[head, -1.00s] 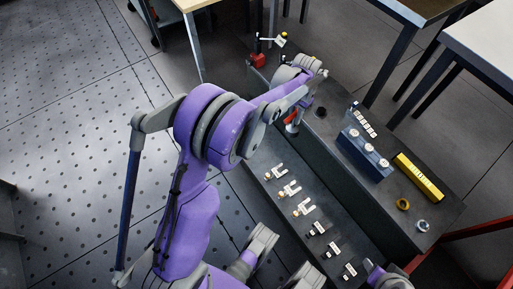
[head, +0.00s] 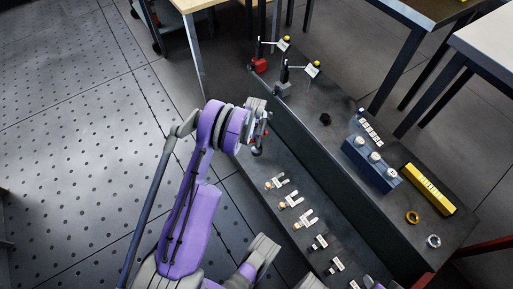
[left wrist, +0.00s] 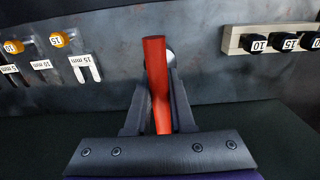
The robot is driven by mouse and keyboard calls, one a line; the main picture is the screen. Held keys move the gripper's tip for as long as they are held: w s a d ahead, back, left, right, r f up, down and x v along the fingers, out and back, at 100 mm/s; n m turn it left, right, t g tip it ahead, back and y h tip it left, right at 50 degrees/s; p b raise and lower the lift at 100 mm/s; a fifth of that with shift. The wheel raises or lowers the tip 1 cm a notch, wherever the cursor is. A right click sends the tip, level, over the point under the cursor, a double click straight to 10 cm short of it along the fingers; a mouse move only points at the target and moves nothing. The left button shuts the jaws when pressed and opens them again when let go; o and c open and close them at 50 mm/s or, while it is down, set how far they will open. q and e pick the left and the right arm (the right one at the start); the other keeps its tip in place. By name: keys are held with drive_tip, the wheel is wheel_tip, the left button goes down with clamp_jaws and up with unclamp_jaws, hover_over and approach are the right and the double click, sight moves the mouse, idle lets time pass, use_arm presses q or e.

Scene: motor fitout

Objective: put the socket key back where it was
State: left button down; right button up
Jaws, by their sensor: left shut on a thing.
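The socket key shows in the left wrist view as a red bar (left wrist: 156,75) standing between the fingers of my left gripper (left wrist: 157,92). The gripper is shut on it. A pale round end shows just behind the bar; the rest of the key is hidden. In the head view my left gripper (head: 261,143) is over the lower step of the dark bench, near its left end. Only a little red and a grey end show there. I cannot tell an empty holder for the key. My right gripper is not in view.
Several fork-shaped pieces (head: 292,201) line the lower step (head: 258,183). On the upper step are two stands with red (head: 260,65) and grey (head: 283,89) bases, a black piece (head: 325,119), a blue block (head: 370,165), a yellow box (head: 428,188) and two rings (head: 412,217).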

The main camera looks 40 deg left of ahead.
sight(256, 148)
use_arm(q)
drive_tip(key=shift+f+b, duration=0.55)
drive_tip(key=shift+f, duration=1.55)
drive_tip(key=shift+f, duration=0.15)
drive_tip(key=c, duration=0.8)
unclamp_jaws()
drive_tip(key=shift+o, duration=0.2)
